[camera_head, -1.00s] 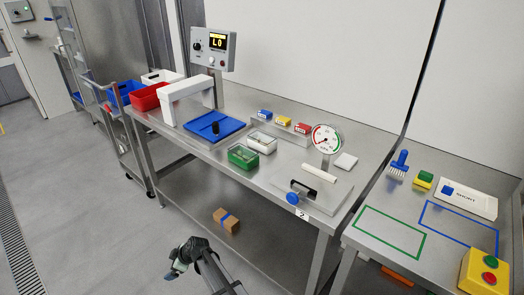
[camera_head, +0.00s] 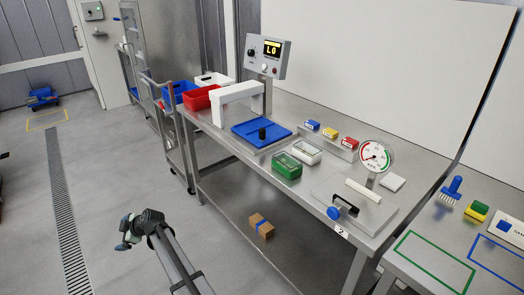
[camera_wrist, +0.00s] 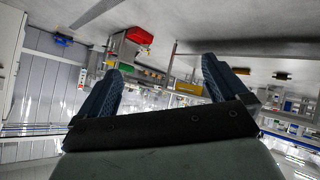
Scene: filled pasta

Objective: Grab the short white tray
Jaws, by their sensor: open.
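A small white tray (camera_head: 307,152) sits on the steel table, right behind a green tray (camera_head: 287,165). It looks pale inside, and its contents are too small to make out. My gripper (camera_head: 130,232) is at the lower left, over the floor, well apart from the table and the white tray. In the wrist view my gripper (camera_wrist: 160,80) shows two blue fingers spread apart with nothing between them. I cannot make out the white tray in the wrist view.
Labelled blocks (camera_head: 330,132) stand behind, and a gauge (camera_head: 375,156) and black-handled plate (camera_head: 345,205) are to the right. A red bin (camera_head: 200,97) is at the left end.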

